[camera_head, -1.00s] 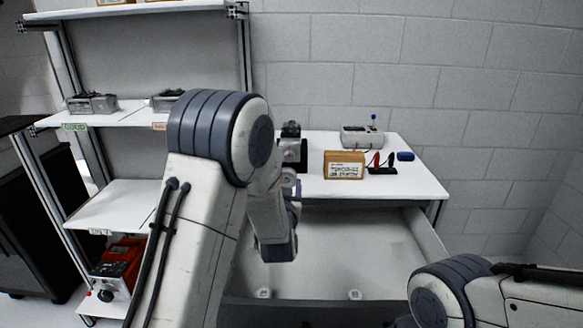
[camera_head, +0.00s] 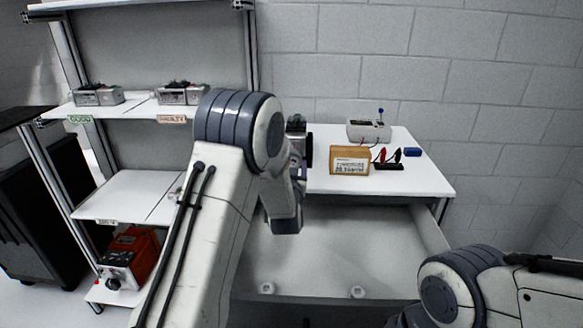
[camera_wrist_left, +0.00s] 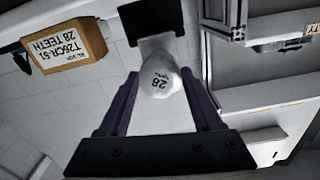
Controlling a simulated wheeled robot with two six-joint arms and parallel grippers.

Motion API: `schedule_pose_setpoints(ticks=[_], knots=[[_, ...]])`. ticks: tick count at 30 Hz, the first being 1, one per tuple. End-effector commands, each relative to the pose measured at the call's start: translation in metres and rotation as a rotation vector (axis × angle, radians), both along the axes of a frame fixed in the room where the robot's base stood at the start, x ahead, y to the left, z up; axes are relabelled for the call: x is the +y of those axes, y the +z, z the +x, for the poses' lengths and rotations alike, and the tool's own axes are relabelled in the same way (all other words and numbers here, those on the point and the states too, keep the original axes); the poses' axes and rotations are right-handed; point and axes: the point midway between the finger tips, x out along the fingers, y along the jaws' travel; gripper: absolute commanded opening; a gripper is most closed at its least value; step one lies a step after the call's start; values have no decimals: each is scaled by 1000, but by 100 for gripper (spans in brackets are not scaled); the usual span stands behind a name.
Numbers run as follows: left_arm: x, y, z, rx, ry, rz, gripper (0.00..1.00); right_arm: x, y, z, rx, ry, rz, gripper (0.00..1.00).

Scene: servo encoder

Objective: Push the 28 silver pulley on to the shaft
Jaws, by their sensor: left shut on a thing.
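The silver pulley marked 28 (camera_wrist_left: 160,78) sits between the two purple fingers of my left gripper (camera_wrist_left: 157,84) in the left wrist view. The fingers are shut on it. Behind the pulley is a pale block (camera_wrist_left: 158,44) and a black body (camera_wrist_left: 150,17). The shaft is hidden behind the pulley, so I cannot tell whether the pulley is around it. In the head view, my left gripper (camera_head: 297,172) is mostly hidden behind my arm, beside a dark device (camera_head: 300,143) at the table's left edge. My right gripper is out of view.
A cardboard box (camera_head: 350,161) marked 28 TEETH in the wrist view (camera_wrist_left: 65,48) stands on the white table (camera_head: 425,178). A shelf (camera_head: 120,195) stands left. An open drawer (camera_head: 350,240) lies below.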

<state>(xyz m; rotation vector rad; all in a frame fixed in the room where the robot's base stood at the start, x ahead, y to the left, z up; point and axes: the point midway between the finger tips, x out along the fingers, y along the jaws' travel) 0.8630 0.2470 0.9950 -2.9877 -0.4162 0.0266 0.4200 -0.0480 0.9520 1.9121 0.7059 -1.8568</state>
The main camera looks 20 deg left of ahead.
Motion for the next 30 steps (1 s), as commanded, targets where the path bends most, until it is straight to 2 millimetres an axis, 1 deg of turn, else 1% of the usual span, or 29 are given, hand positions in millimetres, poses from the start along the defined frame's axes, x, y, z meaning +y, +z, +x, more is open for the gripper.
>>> schedule_pose_setpoints(ticks=[8, 18, 30], knots=[[4, 1, 17, -2, -1, 1, 0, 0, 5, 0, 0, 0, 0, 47], [4, -3, 16, -2, -1, 1, 0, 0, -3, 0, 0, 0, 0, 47], [4, -2, 17, -2, -1, 1, 0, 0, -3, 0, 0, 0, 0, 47]])
